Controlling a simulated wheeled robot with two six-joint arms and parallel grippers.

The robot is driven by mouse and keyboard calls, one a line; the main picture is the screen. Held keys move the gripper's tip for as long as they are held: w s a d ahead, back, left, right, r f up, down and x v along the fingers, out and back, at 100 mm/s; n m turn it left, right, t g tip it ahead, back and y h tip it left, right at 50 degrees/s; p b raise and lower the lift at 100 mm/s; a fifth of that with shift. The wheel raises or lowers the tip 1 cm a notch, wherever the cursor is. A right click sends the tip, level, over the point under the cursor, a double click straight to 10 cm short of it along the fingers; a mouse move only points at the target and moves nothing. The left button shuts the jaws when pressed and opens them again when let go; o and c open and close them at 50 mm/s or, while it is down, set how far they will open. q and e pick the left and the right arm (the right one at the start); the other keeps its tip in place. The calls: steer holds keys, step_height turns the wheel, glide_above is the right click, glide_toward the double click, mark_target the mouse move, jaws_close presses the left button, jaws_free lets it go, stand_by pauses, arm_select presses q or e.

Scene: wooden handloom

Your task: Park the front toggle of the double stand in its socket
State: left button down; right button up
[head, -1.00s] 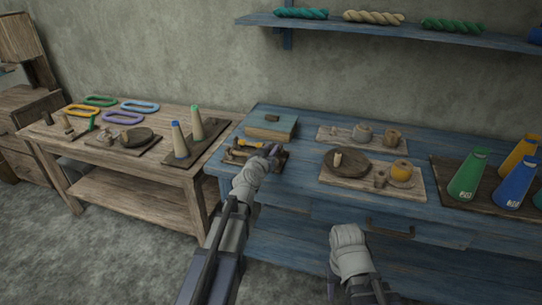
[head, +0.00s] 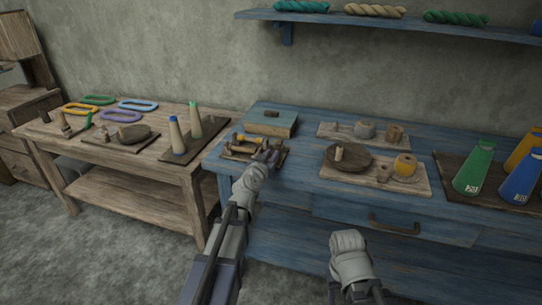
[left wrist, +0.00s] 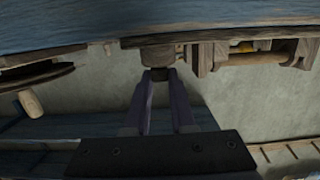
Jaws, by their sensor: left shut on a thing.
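The double stand (head: 239,155) is a wooden frame with a yellow part, at the left end of the blue table. In the left wrist view, its posts and crossbar (left wrist: 255,59) show at the upper right. My left gripper (head: 269,157) is at the stand's right front side. In the left wrist view, its fingertips (left wrist: 160,76) are shut on a small dark piece, which I take to be the front toggle (left wrist: 159,72). It is right against a round wooden block (left wrist: 156,54), probably the socket. I cannot tell how deep it sits. My right gripper's fingers are hidden.
A blue book-like block (head: 270,124) lies behind the stand. A lower wooden table (head: 190,165) with cones stands at the left.

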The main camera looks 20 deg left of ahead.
arm_select(q)
steer(key=c, duration=0.7)
jaws_free()
steer(key=shift+s, duration=0.1)
steer(key=shift+s+a+r+p, duration=0.1)
steer(key=shift+s+r+p, duration=0.1)
steer(key=shift+s, duration=1.05)
steer(key=shift+s+r+p, duration=0.15)
steer(key=shift+s, duration=1.15)
steer(key=shift+s+a+r+p, duration=0.1)
steer(key=shift+s+r+p, duration=0.1)
steer(key=shift+s, duration=1.05)
